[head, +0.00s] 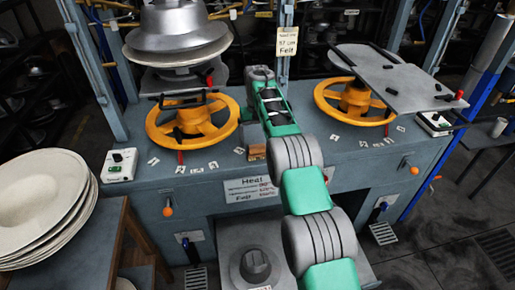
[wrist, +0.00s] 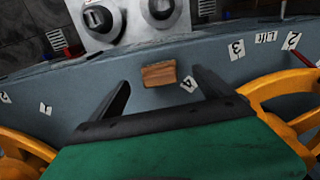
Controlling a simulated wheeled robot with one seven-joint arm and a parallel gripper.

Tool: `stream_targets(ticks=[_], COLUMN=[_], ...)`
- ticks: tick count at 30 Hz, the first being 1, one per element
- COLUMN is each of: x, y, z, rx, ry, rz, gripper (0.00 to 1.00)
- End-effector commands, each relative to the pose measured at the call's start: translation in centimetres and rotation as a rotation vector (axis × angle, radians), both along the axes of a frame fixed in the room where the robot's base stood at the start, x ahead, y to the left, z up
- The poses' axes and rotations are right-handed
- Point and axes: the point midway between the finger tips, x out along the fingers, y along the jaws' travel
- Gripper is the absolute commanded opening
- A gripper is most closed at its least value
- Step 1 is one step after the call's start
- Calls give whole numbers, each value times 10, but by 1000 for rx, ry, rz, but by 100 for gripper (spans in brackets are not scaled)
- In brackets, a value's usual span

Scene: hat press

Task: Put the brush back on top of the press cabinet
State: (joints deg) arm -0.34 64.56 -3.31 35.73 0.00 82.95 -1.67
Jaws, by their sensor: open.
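A small brown wooden block, which I take as the brush (head: 256,152), lies on the blue-grey press cabinet (head: 330,150), close to its front edge. No bristles can be made out. In the wrist view the brush (wrist: 159,75) appears between the two dark fingers of my gripper (wrist: 160,80). The fingers are spread and hold nothing. Whether they touch the brush cannot be told. In the head view my arm reaches over the cabinet top just right of the brush, and the fingers are hidden.
Orange handwheels (head: 192,122) (head: 354,102) stand on both sides of my arm. A metal hat form (head: 178,30) stands above the left one and a grey plate (head: 395,75) above the right. Stacked pale discs (head: 40,200) are at the left. Small labels dot the cabinet top.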

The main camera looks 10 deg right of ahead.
Motion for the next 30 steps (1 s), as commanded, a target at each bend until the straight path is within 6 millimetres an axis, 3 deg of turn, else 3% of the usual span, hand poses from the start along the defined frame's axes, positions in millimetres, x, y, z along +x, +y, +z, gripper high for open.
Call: stream_targets(ticks=[5,8,12,18,23,27,30], x=[-7,-24,-73,-171,-260,-331,-362], y=[0,0,0,0,-1,-2,-2], z=[31,70,121,162,159,134,115], rx=[0,0,1,1,2,2,2], ry=[-17,-51,-104,-184,-248,-298,-321], rz=[-1,-2,-5,-8,-11,-13,-14], gripper=[90,90,90,90,90,90,90])
